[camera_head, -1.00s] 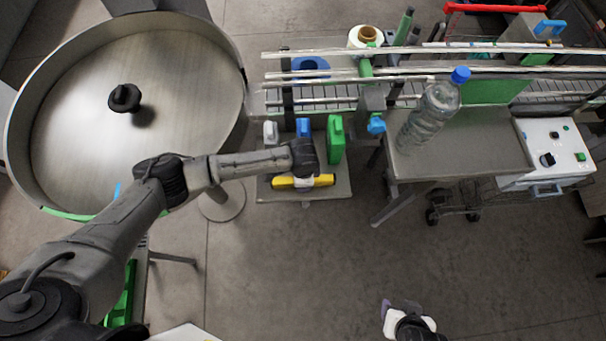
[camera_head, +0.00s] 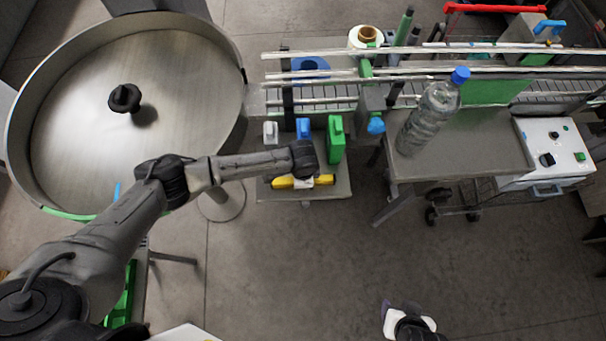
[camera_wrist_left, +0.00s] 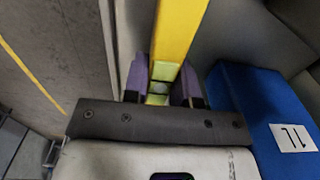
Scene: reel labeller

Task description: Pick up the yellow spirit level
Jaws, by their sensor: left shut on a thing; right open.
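The yellow spirit level (camera_head: 324,180) lies lengthwise at the front of a small grey shelf, below the bottles. My left gripper (camera_head: 303,182) is over its middle and hides part of it. In the left wrist view the level (camera_wrist_left: 178,30) runs between the purple fingertips of my left gripper (camera_wrist_left: 160,90), which is shut on it. In the head view I cannot tell whether the level touches the shelf. My right gripper (camera_head: 398,307) is open and empty at the bottom of the head view, far from the level.
A clear bottle (camera_head: 428,120) with a blue cap stands on a grey table (camera_head: 480,150). A big round turntable (camera_head: 75,120) is at left.

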